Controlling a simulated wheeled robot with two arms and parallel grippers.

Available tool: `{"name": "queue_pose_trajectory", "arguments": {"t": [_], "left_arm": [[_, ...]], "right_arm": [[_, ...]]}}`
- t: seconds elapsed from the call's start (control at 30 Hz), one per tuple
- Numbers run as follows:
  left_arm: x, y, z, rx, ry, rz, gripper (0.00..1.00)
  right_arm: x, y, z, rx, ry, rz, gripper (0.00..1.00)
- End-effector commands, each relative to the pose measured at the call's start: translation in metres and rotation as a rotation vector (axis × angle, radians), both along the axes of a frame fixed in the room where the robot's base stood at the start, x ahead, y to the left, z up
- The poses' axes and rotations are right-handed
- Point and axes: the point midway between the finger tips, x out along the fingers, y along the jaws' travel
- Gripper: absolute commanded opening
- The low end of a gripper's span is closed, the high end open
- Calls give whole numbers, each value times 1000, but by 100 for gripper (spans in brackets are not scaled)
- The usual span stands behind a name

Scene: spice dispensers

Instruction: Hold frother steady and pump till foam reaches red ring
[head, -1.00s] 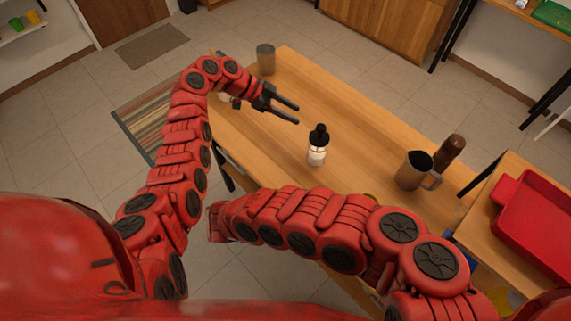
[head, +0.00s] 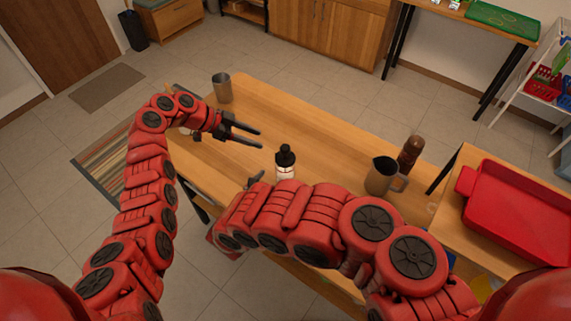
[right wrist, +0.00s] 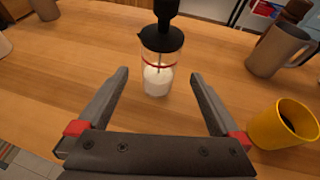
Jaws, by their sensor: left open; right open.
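The frother (head: 285,172) stands upright on the table, a clear glass with a black lid and black pump top. In the right wrist view the frother (right wrist: 157,82) shows a red ring and white liquid whose top lies below the ring. My right gripper (right wrist: 159,73) is open, its two fingers pointing toward the frother with nothing between them; in the head view it is mostly hidden behind my right arm. My left gripper (head: 259,138) is open and empty, above the table to the left of the frother and a little farther back.
A grey jug (head: 382,178) and a brown grinder (head: 410,152) stand right of the frother. A metal cup (head: 222,88) is at the far left corner. A yellow mug (right wrist: 284,124) sits near my right gripper. A red tray (head: 515,215) lies on the side table.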

Motion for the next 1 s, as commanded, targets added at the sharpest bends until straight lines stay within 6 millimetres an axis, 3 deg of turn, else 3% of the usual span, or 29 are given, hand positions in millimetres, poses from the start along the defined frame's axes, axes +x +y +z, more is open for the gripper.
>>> {"name": "queue_pose_trajectory", "arguments": {"t": [0.43,0.77,1.0], "left_arm": [[0,0,0,0,0,0,50],[0,0,0,0,0,0,50],[0,0,0,0,0,0,50]], "right_arm": [[34,-15,-16,0,1,0,100],[86,-39,-40,2,-2,-3,100],[100,-43,-49,5,4,-3,100]]}}
